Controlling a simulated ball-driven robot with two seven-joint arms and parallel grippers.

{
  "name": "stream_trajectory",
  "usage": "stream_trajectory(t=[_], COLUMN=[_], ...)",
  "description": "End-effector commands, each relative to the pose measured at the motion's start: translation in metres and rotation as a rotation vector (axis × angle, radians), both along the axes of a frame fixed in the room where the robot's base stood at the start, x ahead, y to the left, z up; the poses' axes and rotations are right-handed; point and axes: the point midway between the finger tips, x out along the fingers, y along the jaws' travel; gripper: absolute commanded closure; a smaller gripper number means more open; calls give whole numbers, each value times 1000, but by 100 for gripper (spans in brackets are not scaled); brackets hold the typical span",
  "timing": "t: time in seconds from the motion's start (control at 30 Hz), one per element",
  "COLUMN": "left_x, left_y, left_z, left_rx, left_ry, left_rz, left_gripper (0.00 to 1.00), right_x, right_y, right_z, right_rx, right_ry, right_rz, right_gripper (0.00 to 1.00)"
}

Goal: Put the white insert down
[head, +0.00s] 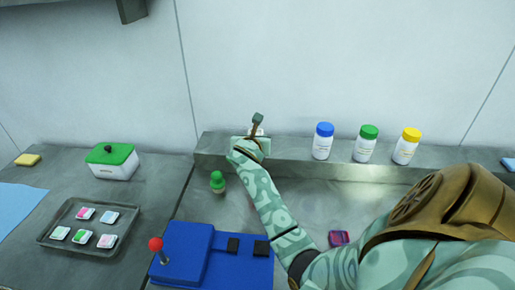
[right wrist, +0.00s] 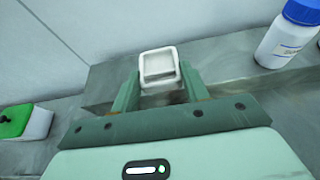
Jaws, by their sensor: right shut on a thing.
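The white insert (right wrist: 158,62) is a small, square, open-framed piece. It sits between the green fingers of my right gripper (right wrist: 159,88), which is shut on it. In the head view my right gripper (head: 250,146) is at the raised back ledge (head: 290,146), left of the bottles, and mostly hides the insert. In the right wrist view the insert shows against the ledge and wall. I cannot tell whether it touches the ledge. My left gripper is not in view.
Blue-capped (head: 322,142), green-capped (head: 366,144) and yellow-capped (head: 406,147) bottles stand on the ledge. A green-lidded box (head: 113,166), a tray (head: 47,238) of several small coloured pieces, a green-topped item (head: 218,182) and a blue joystick console (head: 190,243) stand left and in front.

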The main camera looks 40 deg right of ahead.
Motion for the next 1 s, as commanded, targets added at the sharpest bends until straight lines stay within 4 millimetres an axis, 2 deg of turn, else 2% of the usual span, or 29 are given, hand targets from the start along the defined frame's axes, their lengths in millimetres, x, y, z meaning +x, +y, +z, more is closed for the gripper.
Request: stream_trajectory(t=[0.03, 0.1, 0.2, 0.3, 0.53, 0.7, 1.0], left_x=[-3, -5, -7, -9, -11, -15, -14], left_y=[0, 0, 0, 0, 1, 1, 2], left_z=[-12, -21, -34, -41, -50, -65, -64], left_rx=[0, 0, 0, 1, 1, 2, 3], left_ry=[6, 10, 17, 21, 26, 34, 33], left_rz=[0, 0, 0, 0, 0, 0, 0], left_gripper=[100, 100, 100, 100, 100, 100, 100], right_x=[13, 27, 40, 49, 59, 59, 59], right_y=[-10, -21, -31, -38, -46, -45, -45], right_z=[-12, -26, -48, -61, -73, -102, -101], right_rx=[0, 1, 1, 0, 1, 1, 0], right_ry=[2, 3, 3, 2, -1, 2, -2], right_rz=[-1, -1, 1, -1, 1, 1, 3], right_gripper=[81, 81, 81, 81, 81, 81, 81])
